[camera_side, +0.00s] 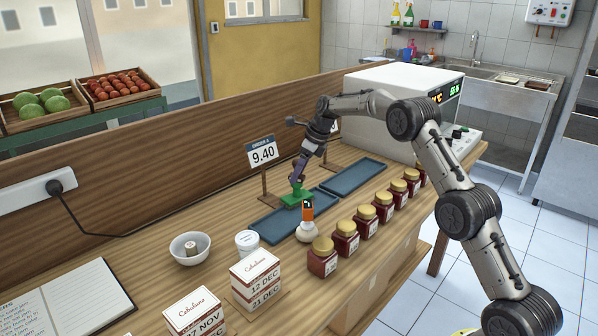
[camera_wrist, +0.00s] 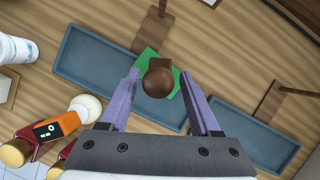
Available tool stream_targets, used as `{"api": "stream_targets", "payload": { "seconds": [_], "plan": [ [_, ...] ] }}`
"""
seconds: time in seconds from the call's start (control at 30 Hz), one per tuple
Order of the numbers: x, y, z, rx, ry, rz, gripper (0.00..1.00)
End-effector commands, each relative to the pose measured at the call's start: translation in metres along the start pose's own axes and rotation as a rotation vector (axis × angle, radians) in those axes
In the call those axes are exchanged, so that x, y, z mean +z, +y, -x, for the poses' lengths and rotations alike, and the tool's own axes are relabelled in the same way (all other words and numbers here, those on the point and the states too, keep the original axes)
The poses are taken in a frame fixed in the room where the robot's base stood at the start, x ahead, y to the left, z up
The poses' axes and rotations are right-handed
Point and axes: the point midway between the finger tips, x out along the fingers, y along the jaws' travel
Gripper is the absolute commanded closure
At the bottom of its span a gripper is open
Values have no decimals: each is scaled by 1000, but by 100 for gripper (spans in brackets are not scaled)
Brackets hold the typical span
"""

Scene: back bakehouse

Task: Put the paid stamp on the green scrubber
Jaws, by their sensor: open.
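The green scrubber (camera_wrist: 143,62) lies at the right end of the left blue tray (camera_wrist: 85,60) in the wrist view. It also shows in the side view (camera_side: 304,200) under my gripper. The paid stamp, with a round brown knob (camera_wrist: 159,82) and a reddish-brown block, stands over the scrubber and appears to rest on it. It looks upright. My gripper (camera_wrist: 165,85) is open, its two purple fingers on either side of the knob with gaps visible. In the side view my gripper (camera_side: 297,182) is low over the scrubber and mostly hides the stamp.
A second blue tray (camera_side: 353,178) lies to the right. An orange device with a display (camera_side: 307,211) and a white rounded object (camera_side: 307,233) stand close in front. Several jars (camera_side: 346,238) line the front edge. A price sign (camera_side: 262,153) stands behind. A bowl (camera_side: 190,250) is left.

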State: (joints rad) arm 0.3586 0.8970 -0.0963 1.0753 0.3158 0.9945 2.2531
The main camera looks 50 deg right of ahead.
Motion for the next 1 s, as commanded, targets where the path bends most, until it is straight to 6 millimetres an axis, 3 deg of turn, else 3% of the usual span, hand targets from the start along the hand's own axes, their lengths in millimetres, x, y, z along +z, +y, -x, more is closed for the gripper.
{"api": "stream_targets", "payload": {
  "seconds": [0.17,0.6,0.8,1.0],
  "plan": [
    [2,0,14,-2,-2,0,36],
    [2,0,99,-2,-2,-1,36],
    [1,0,119,-1,-1,-1,36],
    [1,1,124,-1,0,5,36]
  ]
}}
